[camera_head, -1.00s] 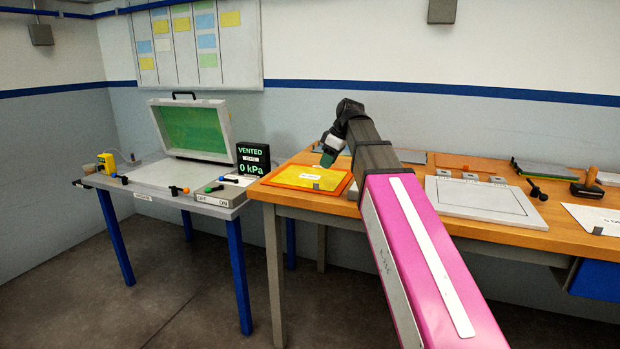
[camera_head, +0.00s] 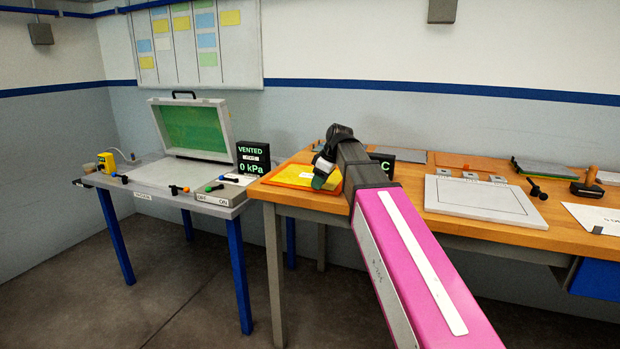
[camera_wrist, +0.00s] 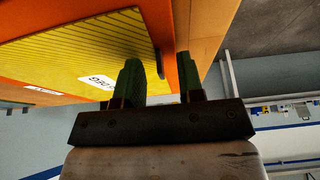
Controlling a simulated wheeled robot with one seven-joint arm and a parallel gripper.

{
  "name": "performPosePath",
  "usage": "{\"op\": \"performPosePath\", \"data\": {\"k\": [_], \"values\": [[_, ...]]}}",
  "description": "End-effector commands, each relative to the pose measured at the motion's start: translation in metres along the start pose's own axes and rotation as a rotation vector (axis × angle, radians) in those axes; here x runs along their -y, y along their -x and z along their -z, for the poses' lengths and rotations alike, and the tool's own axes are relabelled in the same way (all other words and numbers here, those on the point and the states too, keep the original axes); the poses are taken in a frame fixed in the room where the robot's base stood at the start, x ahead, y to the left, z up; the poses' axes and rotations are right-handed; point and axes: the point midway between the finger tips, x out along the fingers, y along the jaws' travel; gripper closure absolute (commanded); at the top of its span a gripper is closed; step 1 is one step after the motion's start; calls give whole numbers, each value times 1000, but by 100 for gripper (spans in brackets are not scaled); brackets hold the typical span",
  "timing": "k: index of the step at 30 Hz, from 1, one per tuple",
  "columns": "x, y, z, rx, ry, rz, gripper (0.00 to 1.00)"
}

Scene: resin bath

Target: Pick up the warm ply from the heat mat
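The warm ply is a yellow, dark-striped sheet with a white label. It lies flat on the orange heat mat and fills much of the wrist view (camera_wrist: 70,62); in the head view the ply (camera_head: 293,172) is partly covered by my gripper. The orange heat mat (camera_wrist: 182,22) borders it, and its left part shows in the head view (camera_head: 272,180). My gripper (camera_wrist: 160,80) has two green fingers, spread apart, at the ply's edge. A small dark piece (camera_wrist: 158,64) shows between them at that edge. I cannot tell whether the fingers touch anything.
A vented vacuum table (camera_head: 150,172) with a raised green-lined lid (camera_head: 193,128) stands left, beside a pressure display (camera_head: 252,158). On the wooden bench, a grey framed plate (camera_head: 478,200) lies right of my arm. A dark display (camera_head: 384,163) stands behind my arm.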

Motion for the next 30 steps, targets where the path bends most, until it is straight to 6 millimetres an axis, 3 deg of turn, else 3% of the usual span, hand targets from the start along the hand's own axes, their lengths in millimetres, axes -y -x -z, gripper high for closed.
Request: {"op": "performPosePath", "data": {"k": [1,2,4,5,20,30], "values": [[0,0,0,0,0,0,65],[0,0,0,0,0,0,71],[0,0,0,0,0,0,94],[0,0,0,0,0,0,100],[0,4,2,0,0,0,100],[4,42,20,-1,2,0,100]]}}
